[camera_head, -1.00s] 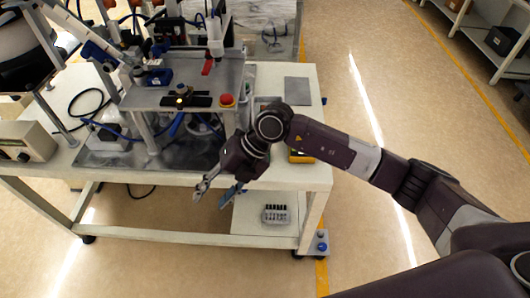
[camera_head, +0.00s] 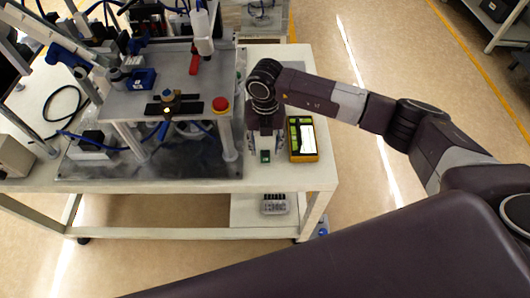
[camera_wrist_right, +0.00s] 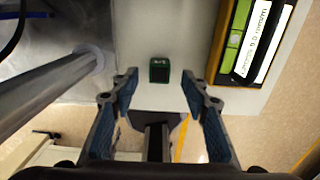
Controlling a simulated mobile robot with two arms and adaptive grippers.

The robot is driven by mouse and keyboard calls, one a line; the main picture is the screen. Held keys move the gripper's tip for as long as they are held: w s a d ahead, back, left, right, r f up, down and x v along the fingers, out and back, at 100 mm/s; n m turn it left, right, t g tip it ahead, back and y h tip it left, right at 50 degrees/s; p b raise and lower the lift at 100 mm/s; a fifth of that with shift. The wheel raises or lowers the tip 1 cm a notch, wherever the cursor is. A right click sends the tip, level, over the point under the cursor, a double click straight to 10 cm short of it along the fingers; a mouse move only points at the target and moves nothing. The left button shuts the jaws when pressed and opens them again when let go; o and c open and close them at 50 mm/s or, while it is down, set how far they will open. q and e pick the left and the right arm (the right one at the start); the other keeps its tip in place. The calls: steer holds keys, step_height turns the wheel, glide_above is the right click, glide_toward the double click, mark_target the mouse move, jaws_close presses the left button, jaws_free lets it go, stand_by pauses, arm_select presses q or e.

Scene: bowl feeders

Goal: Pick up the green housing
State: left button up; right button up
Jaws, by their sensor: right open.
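The green housing (camera_head: 265,156) is a small dark green block with a dark recess on the white table top, near its front edge. In the right wrist view the green housing (camera_wrist_right: 159,70) lies just beyond the fingertips, about midway between them. My right gripper (camera_head: 265,145) points down over it from behind. In the right wrist view my right gripper (camera_wrist_right: 159,88) is open and empty, its two fingers spread to either side of the housing's line. The left gripper is not in view.
A metal post (camera_head: 227,140) of the raised fixture stands on the left. The table's front edge (camera_head: 200,186) is close. A grey rack (camera_head: 274,204) sits on the lower shelf.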

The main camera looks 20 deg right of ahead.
mark_target(265, 153)
step_height(265, 153, down, 3)
steer(key=shift+r+p, duration=0.15)
steer(key=shift+p, duration=0.2)
steer(key=shift+f, duration=0.5)
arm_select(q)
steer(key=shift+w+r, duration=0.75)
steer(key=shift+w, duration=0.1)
arm_select(e)
steer(key=c, duration=1.1)
steer(key=shift+r, duration=0.1)
